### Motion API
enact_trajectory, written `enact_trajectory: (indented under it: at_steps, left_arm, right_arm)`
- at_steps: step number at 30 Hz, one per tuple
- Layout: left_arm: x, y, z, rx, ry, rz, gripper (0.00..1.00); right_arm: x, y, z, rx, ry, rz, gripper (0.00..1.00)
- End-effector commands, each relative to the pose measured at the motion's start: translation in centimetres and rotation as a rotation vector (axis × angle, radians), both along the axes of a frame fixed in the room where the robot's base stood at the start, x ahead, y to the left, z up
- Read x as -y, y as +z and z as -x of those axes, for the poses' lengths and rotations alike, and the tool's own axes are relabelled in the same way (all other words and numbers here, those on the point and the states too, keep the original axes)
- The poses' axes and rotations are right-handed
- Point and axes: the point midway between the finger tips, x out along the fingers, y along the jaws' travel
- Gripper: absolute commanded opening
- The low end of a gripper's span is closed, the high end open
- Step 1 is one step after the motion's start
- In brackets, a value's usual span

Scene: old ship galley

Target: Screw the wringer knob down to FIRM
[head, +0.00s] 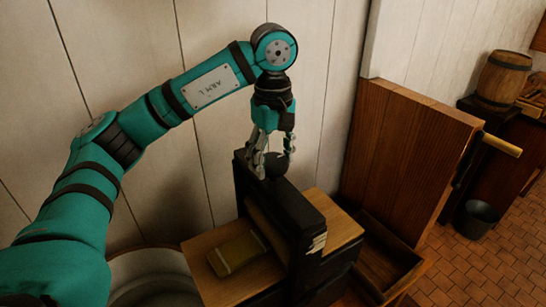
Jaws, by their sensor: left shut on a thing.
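The wringer (298,213) is a dark upright frame between two light wooden boards, with a pale roller partly showing on its left side. Its dark round knob (277,164) sits at the top of the frame. My left gripper (274,163) comes down from above, with its fingers on either side of the knob, shut on it. Pale marks (319,243) show on the front edge of the frame, too small to read. An olive folded cloth (237,251) lies on the left board (208,276). My right gripper is not in view.
A tall wooden panel (410,150) stands right of the wringer, with a shallow wooden trough (392,262) at its foot. A round tub (145,262) is at lower left. A bucket (478,219) and barrel (504,80) stand farther right. A plank wall is close behind.

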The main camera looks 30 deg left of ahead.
Motion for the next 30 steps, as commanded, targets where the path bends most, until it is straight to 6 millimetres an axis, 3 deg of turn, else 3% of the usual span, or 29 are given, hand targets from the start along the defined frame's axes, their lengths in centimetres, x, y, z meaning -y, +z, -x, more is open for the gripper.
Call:
enact_trajectory:
  at_steps: [18, 19, 24, 30]
  left_arm:
    - [-0.05, 0.27, -0.10, 0.007, -0.043, 0.002, 0.27]
    - [-0.05, 0.27, -0.10, 0.007, -0.043, 0.002, 0.60]
    - [-0.03, 0.19, -0.07, 0.005, -0.043, 0.001, 0.83]
    - [-0.02, 0.09, -0.03, 0.002, -0.044, 0.000, 0.84]
  right_arm:
    - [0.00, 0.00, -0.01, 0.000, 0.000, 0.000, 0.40]
    - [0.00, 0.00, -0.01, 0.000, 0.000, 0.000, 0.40]
    - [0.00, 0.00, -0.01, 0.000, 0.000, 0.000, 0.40]
    - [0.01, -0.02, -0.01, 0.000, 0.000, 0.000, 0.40]
